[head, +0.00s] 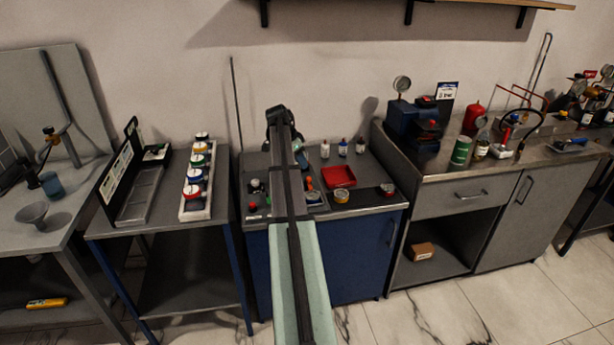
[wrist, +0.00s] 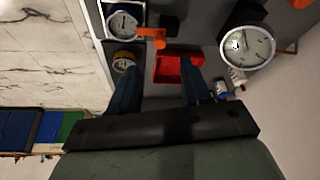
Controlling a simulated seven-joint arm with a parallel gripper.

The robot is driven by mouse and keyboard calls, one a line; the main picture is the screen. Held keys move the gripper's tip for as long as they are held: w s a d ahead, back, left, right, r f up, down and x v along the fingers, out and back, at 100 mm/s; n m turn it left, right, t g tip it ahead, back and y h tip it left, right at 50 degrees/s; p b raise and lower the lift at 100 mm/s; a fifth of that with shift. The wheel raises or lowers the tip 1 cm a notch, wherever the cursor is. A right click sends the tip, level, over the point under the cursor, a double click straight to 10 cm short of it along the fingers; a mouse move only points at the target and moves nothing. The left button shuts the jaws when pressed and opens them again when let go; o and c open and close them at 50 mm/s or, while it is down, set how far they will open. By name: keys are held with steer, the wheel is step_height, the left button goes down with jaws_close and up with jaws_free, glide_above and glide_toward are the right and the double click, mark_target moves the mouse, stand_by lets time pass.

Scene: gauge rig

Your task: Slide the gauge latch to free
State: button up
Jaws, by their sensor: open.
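In the wrist view my gripper (wrist: 160,88) is open, its two dark blue fingers apart with nothing held between them. Beyond the fingertips an orange bar-shaped part (wrist: 152,36) lies beside a round white-faced gauge (wrist: 122,24). I cannot tell for sure whether this orange part is the latch, or its position. A larger gauge (wrist: 247,46) shows to the right. No finger visibly touches the orange part. In the head view my arm reaches over the blue cabinet's top (head: 365,194) and covers part of the items there; the jaws are not clear.
A red tray (head: 338,176) is on the blue cabinet and shows beyond the fingertips in the wrist view (wrist: 166,70). A yellow-ringed round item (wrist: 124,60) is near the left finger. Small bottles (head: 343,148) stand at the back. A rack of colored-lid jars (head: 197,178) is left.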

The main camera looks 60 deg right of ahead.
mark_target(308, 178)
steer(key=x, duration=0.9)
jaws_close()
stand_by(0.4)
